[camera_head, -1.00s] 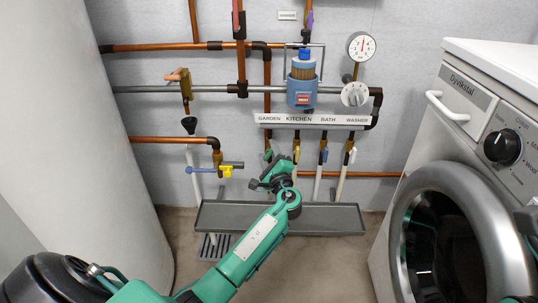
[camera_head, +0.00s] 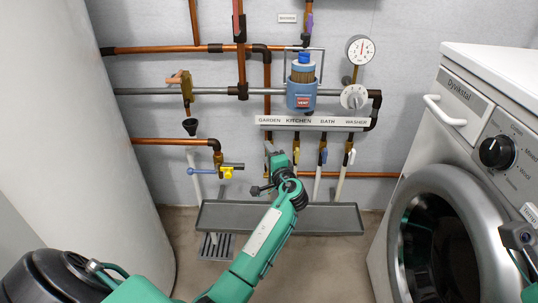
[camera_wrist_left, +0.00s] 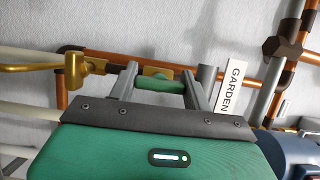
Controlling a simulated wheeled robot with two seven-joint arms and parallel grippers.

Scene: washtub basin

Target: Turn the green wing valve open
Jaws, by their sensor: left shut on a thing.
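The green wing valve (camera_wrist_left: 160,85) sits on a brass body under the GARDEN label (camera_wrist_left: 232,85) in the left wrist view. My left gripper (camera_wrist_left: 160,78) has one finger on each side of the green wing and is shut on it. The wing lies roughly crosswise between the fingers. In the head view my left gripper (camera_head: 270,150) reaches up to the GARDEN outlet below the label strip (camera_head: 312,121) and hides the valve there. My right gripper's fingers do not show.
A grey trough (camera_head: 330,217) lies below. The washing machine (camera_head: 440,220) fills the right side.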

